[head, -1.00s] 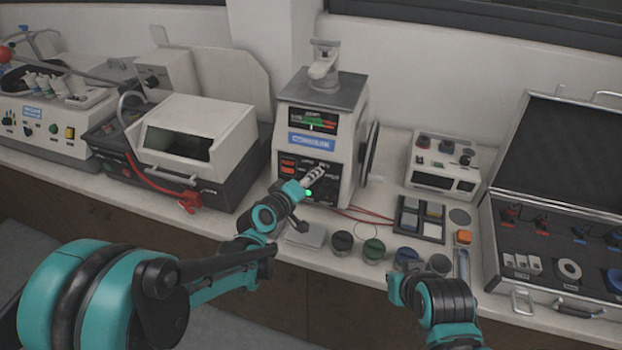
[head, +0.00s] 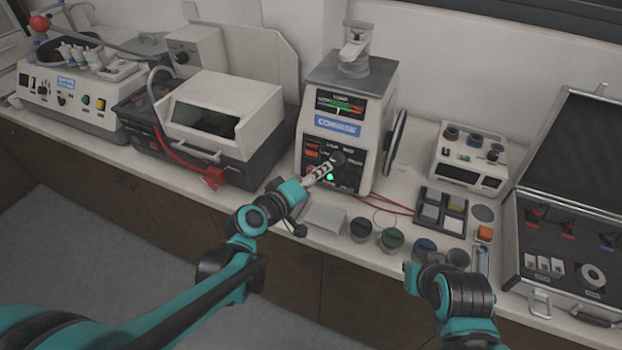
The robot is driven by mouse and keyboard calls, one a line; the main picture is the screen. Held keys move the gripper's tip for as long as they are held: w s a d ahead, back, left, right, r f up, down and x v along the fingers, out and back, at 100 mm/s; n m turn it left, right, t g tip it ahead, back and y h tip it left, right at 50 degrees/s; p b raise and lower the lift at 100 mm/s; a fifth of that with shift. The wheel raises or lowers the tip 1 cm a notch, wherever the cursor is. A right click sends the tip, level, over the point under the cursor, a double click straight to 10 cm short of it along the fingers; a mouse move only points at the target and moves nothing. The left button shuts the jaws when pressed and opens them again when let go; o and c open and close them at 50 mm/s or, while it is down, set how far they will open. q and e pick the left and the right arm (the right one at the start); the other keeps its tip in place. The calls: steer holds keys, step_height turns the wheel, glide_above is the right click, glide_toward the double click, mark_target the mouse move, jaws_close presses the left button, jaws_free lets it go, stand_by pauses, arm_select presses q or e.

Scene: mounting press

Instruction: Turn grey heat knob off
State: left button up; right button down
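The mounting press (head: 346,110) stands on the bench in the middle of the head view, with a dark control panel low on its front. A dark grey knob (head: 338,158) shows on this panel, at the tip of my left gripper (head: 328,169). The gripper's pale fingers reach up to the panel and hide part of it. I cannot tell whether they touch or hold the knob, or whether they are open. The panel labels are too small to read surely. A green light (head: 330,177) glows by the fingers. My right arm is at the lower right; its fingers cannot be made out.
A white-lidded machine (head: 213,104) with a red-handled hose stands left of the press. A small control box (head: 467,157), a tray of samples (head: 424,214) and an open case (head: 522,290) are to the right. Small pots (head: 390,240) line the bench's front edge.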

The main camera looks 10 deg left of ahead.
arm_select(q)
steer(key=shift+v, duration=1.2)
steer(key=s+a+f+m+g+y, duration=0.3)
steer(key=s+a, duration=0.3)
steer(key=s, duration=0.3)
steer(key=s+a+f+m+g+y, duration=0.2)
steer(key=s+a+f+m+y, duration=0.1)
steer(key=s+a, duration=0.3)
steer(key=s+y, duration=0.1)
steer(key=s, duration=0.1)
steer(key=shift+s+g, duration=0.4)
